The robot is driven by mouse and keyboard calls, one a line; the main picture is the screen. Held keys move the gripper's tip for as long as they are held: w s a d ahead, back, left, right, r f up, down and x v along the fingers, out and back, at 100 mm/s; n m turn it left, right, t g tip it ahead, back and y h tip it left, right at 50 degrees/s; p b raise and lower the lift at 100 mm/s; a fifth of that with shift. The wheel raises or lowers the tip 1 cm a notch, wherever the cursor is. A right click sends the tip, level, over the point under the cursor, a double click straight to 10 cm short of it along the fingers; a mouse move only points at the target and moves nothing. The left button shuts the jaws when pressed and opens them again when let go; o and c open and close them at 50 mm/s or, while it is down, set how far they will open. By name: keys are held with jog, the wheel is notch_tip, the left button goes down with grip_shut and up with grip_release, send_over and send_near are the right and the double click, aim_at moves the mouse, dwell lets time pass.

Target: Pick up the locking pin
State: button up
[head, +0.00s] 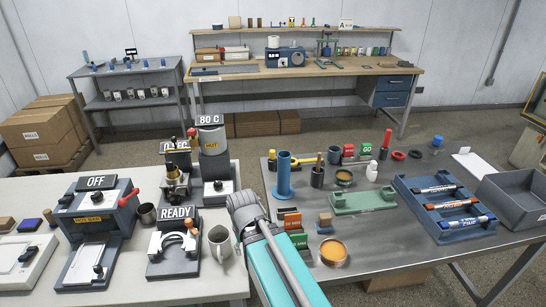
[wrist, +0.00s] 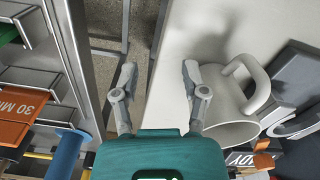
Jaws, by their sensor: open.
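I cannot make out for sure which thing is the locking pin. A small part with an orange top (head: 191,222) stands at the READY fixture (head: 173,245) on the left table, and may be it. A small orange part also shows at the lower right of the wrist view (wrist: 262,145), partly hidden. My gripper (wrist: 158,82) is open and empty, its two fingers apart above the gap and the edge of the pale table. In the head view my arm reaches in between the two tables, and its fingers are hard to make out.
A white mug (wrist: 232,112) stands close to the right finger; it also shows in the head view (head: 221,245). A blue cylinder stand (head: 284,177) and coloured label blocks (head: 292,226) are on the right table. A tray with markers (head: 408,200) lies further right.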

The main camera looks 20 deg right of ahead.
jog(key=o, duration=0.3)
jog(key=shift+w, duration=0.2)
jog(key=n+t+h+b, duration=0.7)
jog(key=n+h, duration=0.5)
jog(key=n, duration=1.1)
send_near(272, 159)
jog(key=w+d+b, duration=0.1)
jog(key=w+d, duration=0.1)
jog(key=shift+w+d+f+n, duration=0.15)
jog(key=shift+w+d+n, duration=0.25)
jog(key=shift+n, duration=0.1)
jog(key=shift+w+d+f+g+b, duration=0.15)
jog(key=shift+w+d+f+b, duration=0.1)
jog(key=shift+d+b, duration=0.15)
jog(key=shift+w+d+f+g+b, duration=0.15)
jog(key=shift+w+d+f+b, duration=0.1)
jog(key=shift+d, duration=0.3)
